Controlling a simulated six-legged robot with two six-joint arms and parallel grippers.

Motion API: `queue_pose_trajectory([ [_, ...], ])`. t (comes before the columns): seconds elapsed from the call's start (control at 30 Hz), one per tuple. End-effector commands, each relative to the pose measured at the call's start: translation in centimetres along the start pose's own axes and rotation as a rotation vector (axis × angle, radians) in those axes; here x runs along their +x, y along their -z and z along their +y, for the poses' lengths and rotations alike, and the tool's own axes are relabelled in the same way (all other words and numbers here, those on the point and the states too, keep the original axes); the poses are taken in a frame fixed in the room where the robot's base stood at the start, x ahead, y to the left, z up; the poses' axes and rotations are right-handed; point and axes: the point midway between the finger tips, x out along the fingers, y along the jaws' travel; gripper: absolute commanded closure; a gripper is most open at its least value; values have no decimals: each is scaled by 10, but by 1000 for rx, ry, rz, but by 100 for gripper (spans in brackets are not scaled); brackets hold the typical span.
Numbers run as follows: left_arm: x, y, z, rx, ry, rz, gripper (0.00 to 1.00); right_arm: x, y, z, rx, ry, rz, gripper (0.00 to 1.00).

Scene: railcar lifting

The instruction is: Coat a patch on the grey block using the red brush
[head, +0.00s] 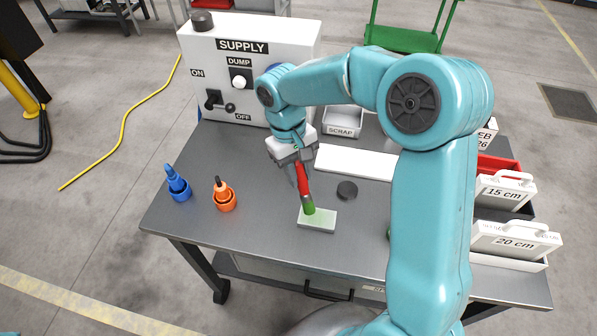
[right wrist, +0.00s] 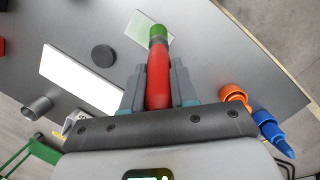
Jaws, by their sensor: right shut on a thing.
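My right gripper (head: 299,170) is shut on the red brush (head: 305,183) and holds it tip down, slightly tilted. The brush's green tip is at the top face of the grey block (head: 324,226), seemingly touching it. The block lies flat on the table and its top looks pale green over much of its area. In the right wrist view the red brush (right wrist: 158,85) runs between both fingers (right wrist: 157,85), and its green tip overlaps the near edge of the block (right wrist: 137,27). My left gripper is not in view.
An orange holder (head: 225,201) and a blue holder (head: 179,188) stand left of the block. A dark round puck (head: 347,190) and a white plate (head: 355,162) lie behind it. The supply box (head: 245,70) and scrap bin (head: 342,122) stand at the back; labelled cases (head: 515,240) are right.

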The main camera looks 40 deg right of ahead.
Motion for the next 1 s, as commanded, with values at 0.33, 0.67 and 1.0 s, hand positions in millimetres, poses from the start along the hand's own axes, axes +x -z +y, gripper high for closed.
queue_pose_trajectory([
  [0.33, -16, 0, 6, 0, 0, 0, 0, -20, -7, 0, -1, 0, 0, 100],
  [0.67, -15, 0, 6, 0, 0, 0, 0, -20, -7, 0, -1, 0, 0, 100],
  [1.0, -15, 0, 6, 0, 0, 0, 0, -20, -7, 0, -1, 0, 0, 100],
])
